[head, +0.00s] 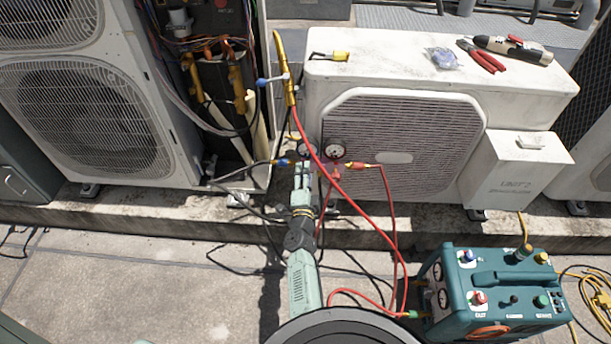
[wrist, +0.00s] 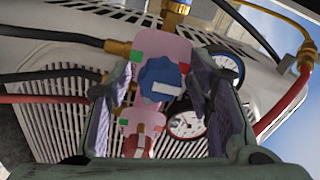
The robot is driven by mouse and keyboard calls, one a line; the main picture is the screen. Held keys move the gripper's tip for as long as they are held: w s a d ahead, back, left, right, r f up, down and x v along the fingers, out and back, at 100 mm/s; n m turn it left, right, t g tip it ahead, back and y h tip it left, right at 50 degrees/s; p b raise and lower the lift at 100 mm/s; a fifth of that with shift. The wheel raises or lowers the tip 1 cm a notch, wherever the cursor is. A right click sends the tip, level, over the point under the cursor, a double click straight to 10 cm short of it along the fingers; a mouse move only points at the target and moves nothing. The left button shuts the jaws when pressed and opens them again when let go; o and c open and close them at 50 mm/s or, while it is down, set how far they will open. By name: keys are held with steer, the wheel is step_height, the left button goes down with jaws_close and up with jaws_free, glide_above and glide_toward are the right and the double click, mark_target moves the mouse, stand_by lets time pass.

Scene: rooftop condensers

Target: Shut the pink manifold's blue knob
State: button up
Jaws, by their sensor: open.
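The pink manifold (wrist: 175,47) is in the middle of the wrist view, in front of the condenser's grille. Its blue knob (wrist: 158,78) bears a white mark and has a green patch and a red patch on the body beside it. A red knob (wrist: 138,146) with a pale handle is lower down. My gripper (wrist: 163,84) is open, with one finger on each side of the blue knob; I cannot tell whether they touch it. In the head view my gripper (head: 299,172) is at the manifold and hides most of it, including the blue knob.
Red hoses (head: 393,230) and black hoses run down beside my arm. A teal recovery machine (head: 495,290) stands at right. Pliers (head: 482,57) lie on the white condenser (head: 390,65).

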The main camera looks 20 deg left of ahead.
steer(key=v, duration=0.7)
steer(key=shift+s, duration=0.25)
steer(key=shift+d, duration=0.1)
